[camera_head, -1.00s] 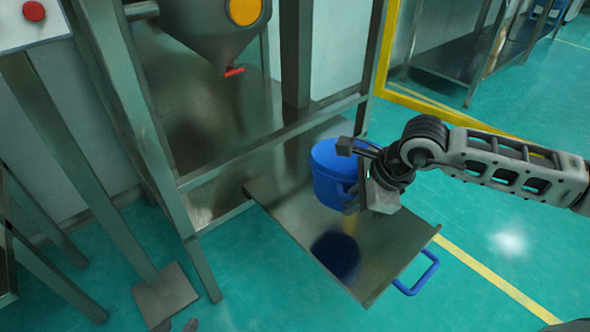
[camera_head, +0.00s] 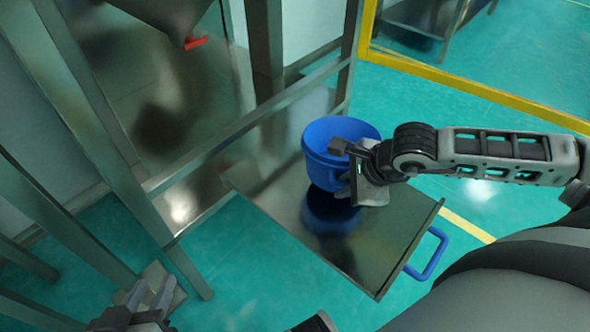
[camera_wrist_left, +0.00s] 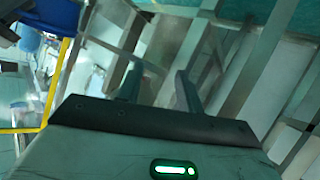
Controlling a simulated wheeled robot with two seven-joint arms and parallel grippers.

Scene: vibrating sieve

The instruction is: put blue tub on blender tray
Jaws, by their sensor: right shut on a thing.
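The blue tub (camera_head: 318,160) is upright over the metal blender tray (camera_head: 375,255). A dark round reflection or shadow lies on the tray just below it. The tub is very close to the tray surface; I cannot tell whether it touches. My right gripper (camera_head: 352,168) is shut on the tub's right side, hiding part of it. My left gripper (camera_head: 150,296) is low at the left, away from the tub and tray. In the left wrist view its fingers (camera_wrist_left: 158,88) stand apart with nothing between them. A blue object (camera_wrist_left: 45,14), probably the tub, shows at that view's upper left.
The tray has a blue handle (camera_head: 428,255) at its front right. Metal frame posts (camera_head: 85,90) stand at the left and behind. A red-tipped outlet (camera_head: 195,43) hangs above. A yellow frame (camera_head: 460,85) and open green floor lie at the right.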

